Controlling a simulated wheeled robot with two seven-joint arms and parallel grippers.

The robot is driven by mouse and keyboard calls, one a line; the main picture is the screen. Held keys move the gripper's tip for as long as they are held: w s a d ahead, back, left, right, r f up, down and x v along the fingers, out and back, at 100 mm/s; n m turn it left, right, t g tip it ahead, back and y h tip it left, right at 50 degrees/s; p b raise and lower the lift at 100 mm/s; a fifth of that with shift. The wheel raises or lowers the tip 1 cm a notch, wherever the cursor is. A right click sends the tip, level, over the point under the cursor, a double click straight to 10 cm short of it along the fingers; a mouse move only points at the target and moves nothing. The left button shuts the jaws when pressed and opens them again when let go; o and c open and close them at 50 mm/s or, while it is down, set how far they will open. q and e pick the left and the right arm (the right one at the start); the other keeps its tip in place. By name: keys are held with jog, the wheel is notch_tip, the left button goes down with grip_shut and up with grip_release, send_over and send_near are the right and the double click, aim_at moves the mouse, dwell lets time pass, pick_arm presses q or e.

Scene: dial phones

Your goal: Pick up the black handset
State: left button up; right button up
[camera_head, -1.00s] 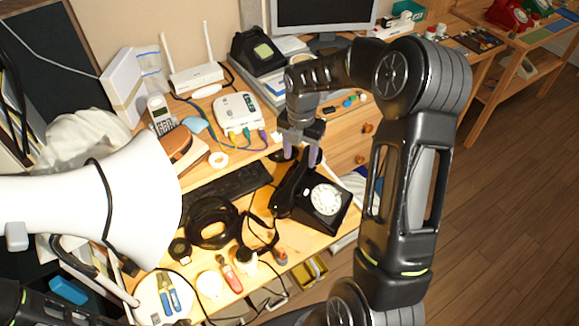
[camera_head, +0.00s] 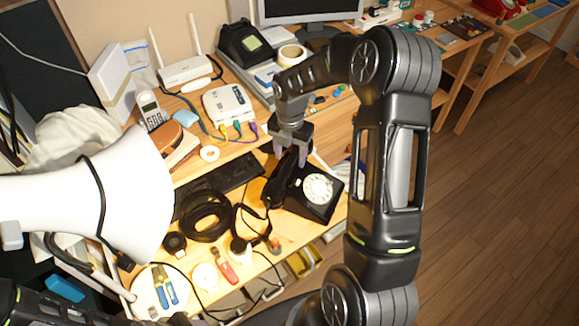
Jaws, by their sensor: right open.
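The black rotary phone (camera_head: 322,206) with a white dial sits near the right edge of the desk. Its black handset (camera_head: 279,180) lies across its left side, running from upper right to lower left. My right gripper (camera_head: 290,158) points down at the upper end of the handset, its open fingers seeming to be around or just over it; I cannot tell whether they touch. My left gripper is not visible; only a dark part of my left arm shows at the lower left corner.
A black keyboard (camera_head: 222,181) and coiled black cable (camera_head: 206,216) lie left of the phone. A white lamp (camera_head: 110,205) blocks the left side. A white router (camera_head: 189,70), another dark phone (camera_head: 243,42) and a monitor stand behind. Pliers and a red-handled tool lie in front.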

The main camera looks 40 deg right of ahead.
aim_at(290, 163)
jog(key=shift+f+p, duration=0.4)
jog(key=shift+f, duration=1.6)
grip_shut()
